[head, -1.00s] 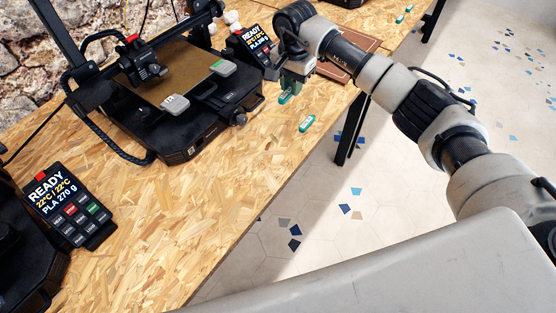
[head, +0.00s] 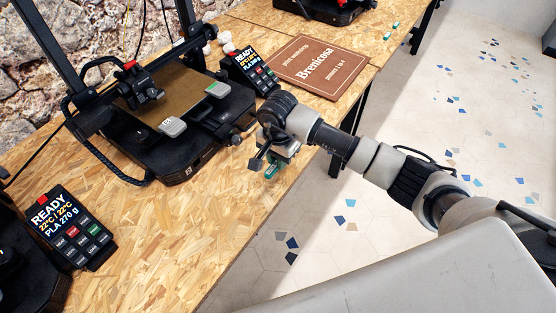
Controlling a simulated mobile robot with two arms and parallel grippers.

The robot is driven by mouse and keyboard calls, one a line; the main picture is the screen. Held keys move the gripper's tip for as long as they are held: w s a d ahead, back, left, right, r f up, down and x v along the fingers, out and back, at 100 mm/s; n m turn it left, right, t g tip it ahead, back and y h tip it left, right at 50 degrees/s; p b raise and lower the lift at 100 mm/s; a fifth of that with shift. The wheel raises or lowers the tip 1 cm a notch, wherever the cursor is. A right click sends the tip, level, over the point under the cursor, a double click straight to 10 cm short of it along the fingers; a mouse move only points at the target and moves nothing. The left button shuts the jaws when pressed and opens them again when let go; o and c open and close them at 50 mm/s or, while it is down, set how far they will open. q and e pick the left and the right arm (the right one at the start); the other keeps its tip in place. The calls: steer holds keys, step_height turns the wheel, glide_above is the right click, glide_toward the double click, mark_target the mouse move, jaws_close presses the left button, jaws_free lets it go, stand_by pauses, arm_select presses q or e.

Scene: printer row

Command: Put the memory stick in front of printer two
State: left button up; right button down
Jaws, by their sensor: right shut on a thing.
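My right gripper (head: 272,165) is shut on a green memory stick (head: 271,171). It is over the front edge strip of the wooden table, in front of the middle printer (head: 175,150) and a little to its right. Whether the stick touches the table is too small to tell. My forearm and wrist cover the table just behind it, where a second green stick could be hidden. Which printer is number two cannot be read. My left gripper is out of view.
Control panels stand beside the left printer (head: 75,228) and the middle printer (head: 250,72). A brown sign (head: 318,66) lies on the table (head: 130,235). Another printer (head: 318,8) and small green sticks (head: 388,36) are at the back right. The table's front edge drops to the floor.

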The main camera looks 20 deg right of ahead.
steer(key=shift+f, duration=0.9)
steer(key=shift+f, duration=0.1)
steer(key=c, duration=1)
jaws_free()
steer(key=shift+c, duration=0.2)
steer(key=shift+r, duration=0.35)
step_height(320, 180, up, 12)
steer(key=b, duration=0.1)
steer(key=shift+f, duration=0.2)
